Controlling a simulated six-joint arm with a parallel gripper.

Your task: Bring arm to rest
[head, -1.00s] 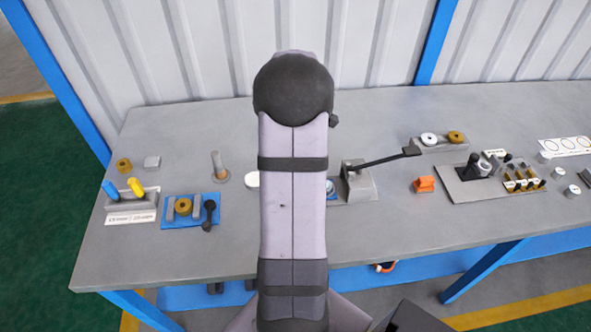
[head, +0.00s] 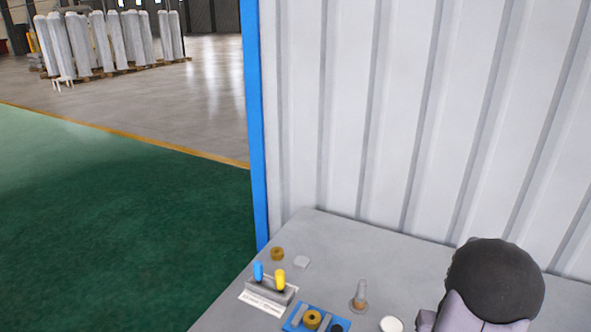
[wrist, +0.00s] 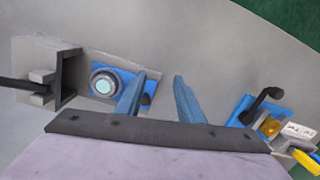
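My gripper (wrist: 159,77) shows in the wrist view with its two blue fingers apart and nothing between their tips, above the grey bench. A round metal part with a pale centre (wrist: 103,82) sits on a blue plate (wrist: 128,76) just left of the fingers; the left finger hides part of the plate. In the head view only a rounded dark joint of my arm (head: 495,280) and a piece of pale link show at the lower right; the gripper is out of that frame.
A grey block with a black lever (wrist: 45,75) stands left in the wrist view. A blue tray (head: 320,316) and a holder with blue and yellow handles (head: 270,287) stand near the bench's left end. A ribbed wall (head: 400,110) rises behind the bench (head: 335,243).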

